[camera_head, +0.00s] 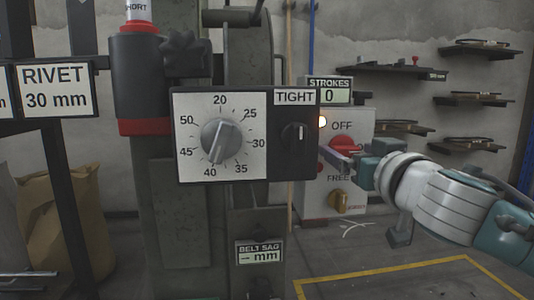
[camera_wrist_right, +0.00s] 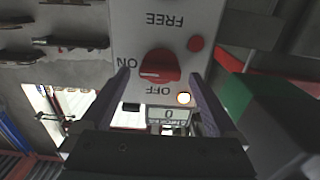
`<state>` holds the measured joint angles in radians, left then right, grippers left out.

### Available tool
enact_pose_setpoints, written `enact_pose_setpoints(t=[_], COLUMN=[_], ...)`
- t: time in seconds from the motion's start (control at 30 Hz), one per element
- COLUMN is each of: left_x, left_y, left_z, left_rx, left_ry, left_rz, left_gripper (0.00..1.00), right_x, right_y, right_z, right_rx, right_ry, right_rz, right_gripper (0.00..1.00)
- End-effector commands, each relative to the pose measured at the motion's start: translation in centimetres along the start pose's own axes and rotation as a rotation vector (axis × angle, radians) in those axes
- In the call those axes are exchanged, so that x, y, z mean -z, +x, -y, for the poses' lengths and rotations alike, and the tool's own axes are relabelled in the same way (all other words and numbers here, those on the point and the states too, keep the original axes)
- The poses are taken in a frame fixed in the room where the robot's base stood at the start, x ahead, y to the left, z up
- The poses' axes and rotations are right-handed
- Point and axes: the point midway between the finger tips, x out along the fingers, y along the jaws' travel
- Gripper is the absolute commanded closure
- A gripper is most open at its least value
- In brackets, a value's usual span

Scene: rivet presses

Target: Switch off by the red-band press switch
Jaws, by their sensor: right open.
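The red rotary switch (camera_head: 343,146) sits on a light control box (camera_head: 362,125) beside the press, under an OFF label and a lit lamp (camera_head: 322,121). The press carries a black cylinder with a red band (camera_head: 143,127). In the right wrist view, upside down, the red switch (camera_wrist_right: 162,64) has its white mark towards ON, at the left; OFF is below. My right gripper (camera_head: 338,158) is open at the switch. Its fingers (camera_wrist_right: 160,78) stand on either side of the knob in the wrist view; contact cannot be told. My left gripper is not in view.
A dial panel (camera_head: 220,134) with a TIGHT knob (camera_head: 295,136) stands left of the box. A STROKES display (camera_head: 328,91) reads 0. Shelves (camera_head: 475,100) hang at right. Yellow floor lines mark open floor below.

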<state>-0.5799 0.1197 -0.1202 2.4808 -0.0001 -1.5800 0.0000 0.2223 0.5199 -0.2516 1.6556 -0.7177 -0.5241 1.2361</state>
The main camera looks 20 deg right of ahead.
Motion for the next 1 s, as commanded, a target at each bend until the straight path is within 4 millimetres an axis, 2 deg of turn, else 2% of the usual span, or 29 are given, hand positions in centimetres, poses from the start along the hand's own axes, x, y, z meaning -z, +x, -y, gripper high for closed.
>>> enact_pose_setpoints(t=[0.27, 1.0], left_x=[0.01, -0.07], left_y=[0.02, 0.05], left_z=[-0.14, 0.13], left_rx=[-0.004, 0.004], left_ry=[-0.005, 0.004], left_rz=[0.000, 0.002], left_gripper=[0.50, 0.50], right_x=[0.02, 0.00], right_y=[0.17, 0.14], right_z=[-0.01, 0.00], right_rx=[0.000, 0.000], right_ry=[0.000, 0.000], right_rz=[0.000, 0.000], right_gripper=[0.05, 0.87])
